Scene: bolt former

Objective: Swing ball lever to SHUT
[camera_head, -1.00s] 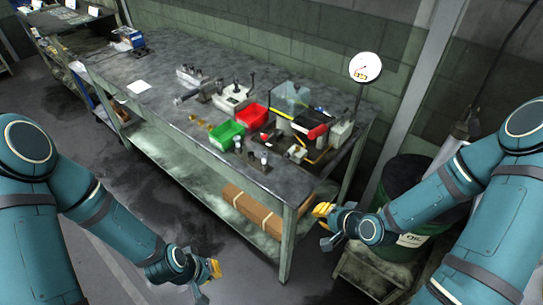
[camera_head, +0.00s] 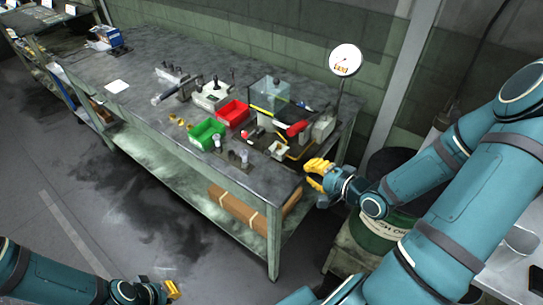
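A small grey device with an upright lever and dark knob (camera_head: 214,82) stands on the workbench, behind the red bin; I cannot tell for sure whether it is the ball lever, or its position. My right gripper (camera_head: 314,174), with yellow fingers apart, is empty just off the bench's front right corner, clear of the fixture. My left gripper (camera_head: 172,289) is low at the bottom edge, far from the bench top; its fingers are too small to read.
The workbench (camera_head: 140,102) holds a green bin (camera_head: 206,133), a red bin (camera_head: 233,113), a clear guard (camera_head: 270,92) and a round lit disc (camera_head: 345,60) on a stand. A drum (camera_head: 385,225) stands at the right. A cardboard box (camera_head: 245,210) lies on the lower shelf.

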